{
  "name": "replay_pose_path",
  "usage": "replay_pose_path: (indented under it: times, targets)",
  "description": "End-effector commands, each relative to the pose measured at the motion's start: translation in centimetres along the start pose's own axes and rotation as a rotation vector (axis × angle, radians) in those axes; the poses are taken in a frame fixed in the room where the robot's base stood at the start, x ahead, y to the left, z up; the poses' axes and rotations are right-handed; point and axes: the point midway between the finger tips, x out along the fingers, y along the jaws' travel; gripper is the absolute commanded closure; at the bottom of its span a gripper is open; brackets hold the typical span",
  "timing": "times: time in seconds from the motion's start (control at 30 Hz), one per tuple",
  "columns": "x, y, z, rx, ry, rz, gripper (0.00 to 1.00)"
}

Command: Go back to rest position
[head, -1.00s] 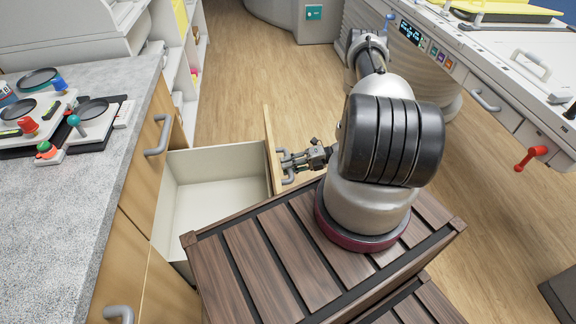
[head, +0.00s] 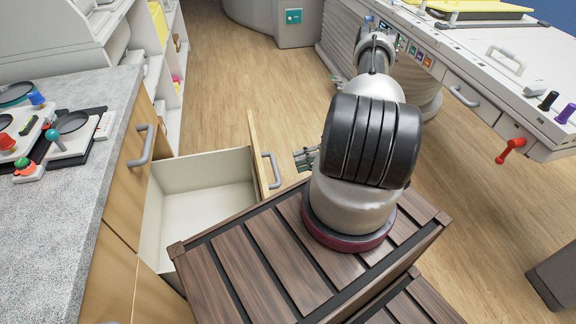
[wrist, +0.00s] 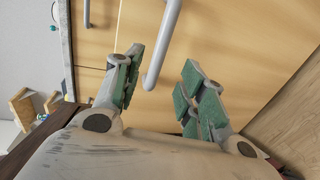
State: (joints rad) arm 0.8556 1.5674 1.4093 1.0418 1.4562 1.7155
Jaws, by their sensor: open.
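My gripper (wrist: 158,88) is open and empty, its green-padded fingers apart in the wrist view. In the head view my gripper (head: 304,158) shows just right of the drawer handle, partly hidden behind my arm. The drawer (head: 205,212) is pulled open and its visible inside is empty. Its grey handle (head: 271,170) stands clear of my fingers in the head view. In the wrist view a grey handle (wrist: 161,45) on a wooden front shows beyond and between the fingers, and I cannot tell the exact gap.
A grey counter (head: 70,210) with small devices runs along the left, with another handle (head: 141,146) on its cabinet front. A white console with a red lever (head: 510,150) stands at the right. The wooden floor (head: 225,90) ahead is free.

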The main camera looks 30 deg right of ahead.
Motion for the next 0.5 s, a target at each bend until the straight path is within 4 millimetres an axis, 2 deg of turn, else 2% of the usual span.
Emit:
replay_pose_path:
  times: [0.2,0.5]
  targets:
    - [-1.6,0.0,0.0,0.001,0.000,-0.001,0.59]
    - [-1.6,0.0,0.0,0.001,0.001,-0.001,0.59]
